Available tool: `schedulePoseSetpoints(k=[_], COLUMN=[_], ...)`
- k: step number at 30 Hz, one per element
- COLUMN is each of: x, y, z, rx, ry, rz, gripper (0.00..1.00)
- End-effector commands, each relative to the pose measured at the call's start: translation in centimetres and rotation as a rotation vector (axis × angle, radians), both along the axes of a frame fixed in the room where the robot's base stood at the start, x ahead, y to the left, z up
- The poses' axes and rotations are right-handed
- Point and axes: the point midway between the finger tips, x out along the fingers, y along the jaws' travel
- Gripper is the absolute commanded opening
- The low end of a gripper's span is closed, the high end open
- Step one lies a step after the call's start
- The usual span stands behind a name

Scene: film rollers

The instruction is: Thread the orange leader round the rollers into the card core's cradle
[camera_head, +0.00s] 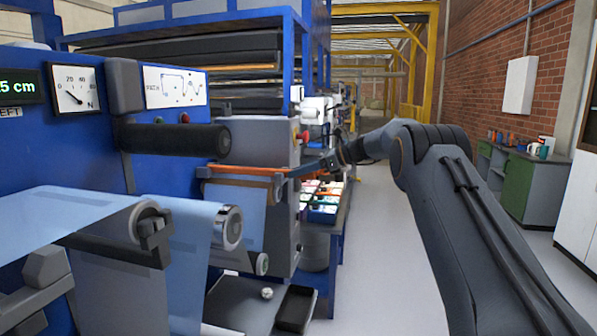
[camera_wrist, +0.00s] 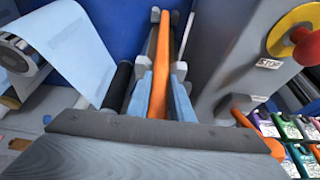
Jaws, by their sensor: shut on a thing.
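The orange leader (camera_head: 245,170) is a thin bar lying level in the head view, with light-blue film (camera_head: 236,212) hanging below it. My gripper (camera_head: 303,170) reaches in from the right and is shut on the leader's right end. In the wrist view the leader (camera_wrist: 162,45) runs away from me between the two blue fingers (camera_wrist: 161,78). A black roller (camera_head: 175,138) is above and left of the leader. Film passes over metal-ended rollers (camera_head: 231,227) at the lower left. A smaller roller (camera_head: 262,264) sits lower. I cannot make out the card core or its cradle.
A grey cabinet (camera_head: 270,140) with a red and yellow stop knob (camera_wrist: 298,38) stands close beside my gripper. A black tray (camera_head: 295,308) is low in front. The aisle floor (camera_head: 365,235) is clear.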

Motion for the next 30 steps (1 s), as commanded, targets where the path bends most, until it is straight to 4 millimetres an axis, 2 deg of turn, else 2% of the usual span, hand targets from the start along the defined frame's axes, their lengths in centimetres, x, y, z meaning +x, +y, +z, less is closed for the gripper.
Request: schedulePoseSetpoints(k=[8,9,12,19,27,29,30], x=[0.01,0.01,0.01,0.0,0.0,0.0,0.0], y=[0.0,0.0,0.0,-0.01,0.0,0.0,-0.01], z=[0.09,0.09,0.08,-0.02,0.0,0.0,0.01], rx=[0.001,0.001,0.001,0.0,0.0,0.0,0.0], ry=[0.0,0.0,0.0,0.001,0.0,0.001,0.0], rz=[0.0,0.0,0.0,0.0,0.0,0.0,0.0], gripper=[0.0,0.23,0.4,0.44,0.89,0.99,1.0])
